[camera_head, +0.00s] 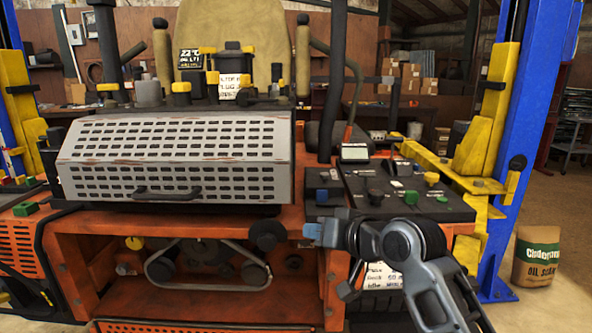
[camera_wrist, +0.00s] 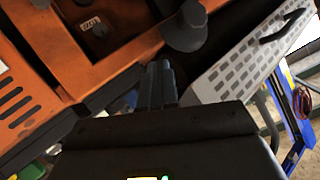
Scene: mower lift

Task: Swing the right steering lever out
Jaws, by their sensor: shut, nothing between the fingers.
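The right steering lever (camera_head: 333,85) looks to be the tall black bar rising beside the right end of the perforated grey cover; its top runs out of the head view. A similar black bar (camera_head: 106,45), apparently the left lever, stands at the left. My gripper (camera_head: 312,231) is shut and empty, low in front of the orange mower body, below the right lever and apart from it. In the wrist view my gripper's closed fingers (camera_wrist: 159,72) point toward the orange body, close to a black round knob (camera_wrist: 185,28). The right lever is not identifiable in the wrist view.
The perforated cover (camera_head: 180,160) lies left of the lever. A black control panel (camera_head: 405,190) with knobs and switches is at the right. A blue lift post (camera_head: 541,90) with yellow arms (camera_head: 497,105) stands farther right. A paper sack (camera_head: 537,257) is on the floor.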

